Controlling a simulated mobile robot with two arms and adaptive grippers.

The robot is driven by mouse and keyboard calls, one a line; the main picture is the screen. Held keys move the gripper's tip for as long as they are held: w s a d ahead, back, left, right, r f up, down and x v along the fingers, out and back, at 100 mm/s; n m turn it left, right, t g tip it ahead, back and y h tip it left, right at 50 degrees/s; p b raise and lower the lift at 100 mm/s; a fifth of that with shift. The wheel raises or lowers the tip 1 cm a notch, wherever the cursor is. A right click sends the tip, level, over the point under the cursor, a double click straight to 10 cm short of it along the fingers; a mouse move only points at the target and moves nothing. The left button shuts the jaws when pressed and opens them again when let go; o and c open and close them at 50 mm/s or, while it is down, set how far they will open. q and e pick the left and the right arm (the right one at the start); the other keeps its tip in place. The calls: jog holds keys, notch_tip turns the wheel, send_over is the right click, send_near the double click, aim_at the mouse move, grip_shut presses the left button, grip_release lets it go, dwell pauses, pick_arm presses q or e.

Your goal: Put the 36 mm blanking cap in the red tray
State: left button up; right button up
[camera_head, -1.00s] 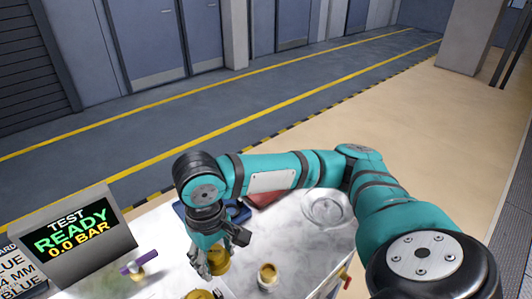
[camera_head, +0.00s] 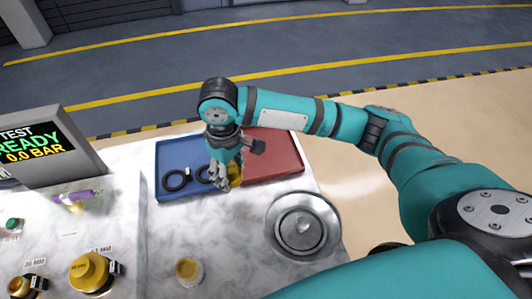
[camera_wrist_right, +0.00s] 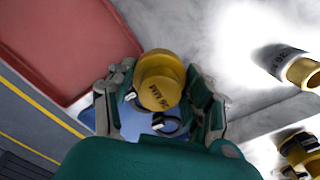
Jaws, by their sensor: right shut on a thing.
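My right gripper (camera_head: 225,180) is shut on a gold cap (camera_head: 236,174), held up near the right front corner of the blue tray (camera_head: 175,152). In the right wrist view the cap (camera_wrist_right: 158,80) sits between the fingers (camera_wrist_right: 160,110); its dark marking seems to read 36 MM. The red tray (camera_head: 285,152) lies just right of the blue one, partly hidden by my arm. Its empty floor also shows at the upper left of the right wrist view (camera_wrist_right: 60,40). The cap is beside the red tray, not over it. My left gripper is out of view.
Black rings (camera_head: 176,180) lie in the blue tray. A round metal dish (camera_head: 303,226) stands in front of the red tray. A small gold-topped pot (camera_head: 188,270) and gold fittings (camera_head: 92,271) stand nearer. A test display (camera_head: 45,145) is at the left.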

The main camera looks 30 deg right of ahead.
jog(key=shift+n, duration=0.3)
jog(key=w+d, duration=0.2)
jog(key=d, duration=0.2)
jog(key=w+d+f+p, duration=0.1)
jog(key=w+d, duration=0.2)
jog(key=d, duration=0.1)
jog(key=w+d+f+p, duration=0.1)
jog(key=w+d, duration=0.2)
jog(key=d, duration=0.2)
jog(key=shift+w+d+f, duration=0.1)
jog(key=shift+w+f, duration=0.1)
jog(key=shift+w, duration=0.05)
jog(key=shift+f+p, duration=0.65)
jog(key=shift+f, duration=1.15)
jog(key=shift+f, duration=0.1)
jog(key=o, duration=1)
jog(key=shift+o, duration=0.2)
notch_tip(320, 180, up, 12)
jog(key=b, duration=0.1)
jog(key=shift+b, duration=0.35)
